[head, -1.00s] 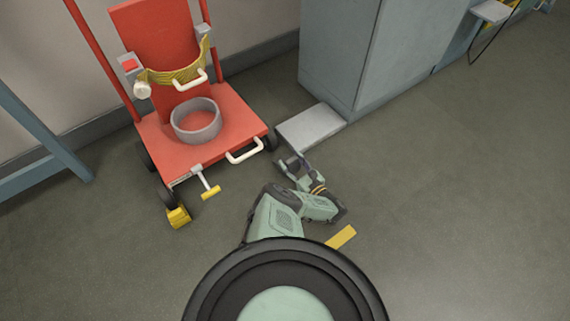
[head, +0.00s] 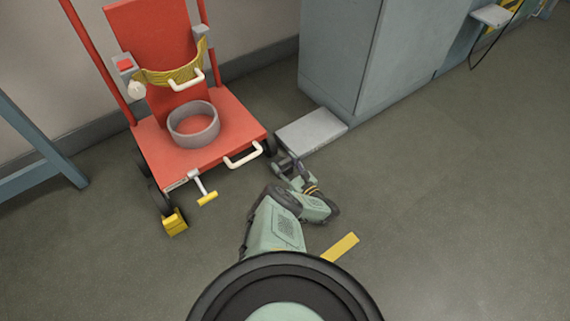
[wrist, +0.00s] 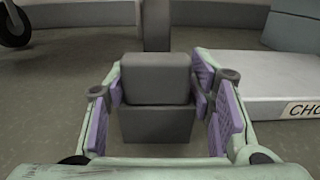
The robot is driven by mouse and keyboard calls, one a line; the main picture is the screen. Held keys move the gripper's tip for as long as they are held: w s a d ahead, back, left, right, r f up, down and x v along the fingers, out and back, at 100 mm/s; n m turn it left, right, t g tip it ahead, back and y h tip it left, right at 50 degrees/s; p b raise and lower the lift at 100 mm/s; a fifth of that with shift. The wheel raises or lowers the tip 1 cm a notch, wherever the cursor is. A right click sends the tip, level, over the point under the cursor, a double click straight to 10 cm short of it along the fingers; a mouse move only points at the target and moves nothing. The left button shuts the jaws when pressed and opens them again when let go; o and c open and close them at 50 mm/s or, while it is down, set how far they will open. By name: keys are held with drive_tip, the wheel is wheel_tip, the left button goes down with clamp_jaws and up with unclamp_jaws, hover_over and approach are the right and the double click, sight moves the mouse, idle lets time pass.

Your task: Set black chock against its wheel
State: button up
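The black chock (wrist: 156,122) shows in the wrist view as a dark grey block with a raised upper part. My gripper (wrist: 157,90) has its purple-padded fingers on either side of the chock and appears shut on it. A dark wheel (wrist: 156,22) stands directly beyond the chock; any gap between them is hidden. In the head view my gripper (head: 287,168) is low by the floor, just below the red cart's right front wheel (head: 270,145). The chock is hard to make out there.
The red cart (head: 237,134) carries a grey ring (head: 193,124). A yellow chock (head: 174,222) sits at its left front wheel. A low grey plate (head: 311,130), lettered in the wrist view, lies right of my gripper beside a blue-grey cabinet (head: 345,60).

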drive_tip(key=o, duration=0.4)
drive_tip(key=shift+c, duration=0.2)
drive_tip(key=shift+r, duration=0.15)
drive_tip(key=p+v, duration=0.3)
drive_tip(key=v, duration=0.8)
drive_tip(key=shift+s+d+p, duration=0.25)
drive_tip(key=shift+s+p, duration=0.05)
drive_tip(key=shift+s, duration=0.15)
